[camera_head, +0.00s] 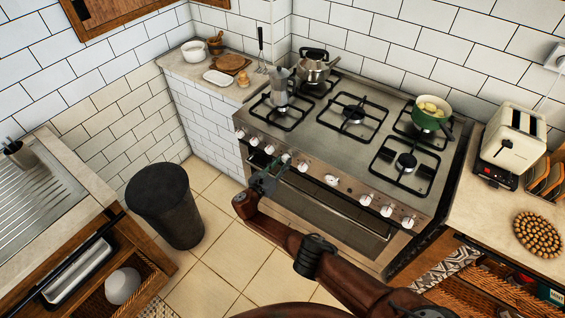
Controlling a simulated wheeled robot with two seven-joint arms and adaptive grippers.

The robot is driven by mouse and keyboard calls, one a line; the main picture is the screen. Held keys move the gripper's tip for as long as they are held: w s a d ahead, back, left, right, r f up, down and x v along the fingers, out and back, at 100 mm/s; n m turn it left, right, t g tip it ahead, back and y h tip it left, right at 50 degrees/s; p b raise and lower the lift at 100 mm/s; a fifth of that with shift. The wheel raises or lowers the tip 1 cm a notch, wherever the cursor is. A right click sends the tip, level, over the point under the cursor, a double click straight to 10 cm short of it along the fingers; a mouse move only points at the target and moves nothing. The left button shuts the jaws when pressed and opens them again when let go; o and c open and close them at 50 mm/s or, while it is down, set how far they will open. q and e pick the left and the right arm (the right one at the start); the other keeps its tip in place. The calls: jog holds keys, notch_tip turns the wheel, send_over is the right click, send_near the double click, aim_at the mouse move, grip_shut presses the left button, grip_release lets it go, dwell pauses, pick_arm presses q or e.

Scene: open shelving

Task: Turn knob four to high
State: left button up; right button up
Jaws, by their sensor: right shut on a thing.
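The stove (335,130) stands against the tiled wall, with a row of white knobs along its front panel. Knob four (286,157), counted from the left, is at my right gripper's fingertips. My right gripper (279,165) reaches up to it from below and in front, shut on this knob. The fingers partly hide the knob, and its pointer setting is too small to read. Other knobs (303,167) sit to its right, and a larger round dial (331,180) is near the panel's middle. My left gripper is not in view.
The oven door handle (320,201) runs below the knobs, close to my right arm. A moka pot (281,88), a steel pan (314,70) and a green pot (431,114) stand on burners. A dark bin (168,205) stands left on the open tiled floor.

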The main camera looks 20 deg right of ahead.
jog(key=shift+n, duration=0.5)
jog(key=o, duration=1.2)
jog(key=v, duration=1.2)
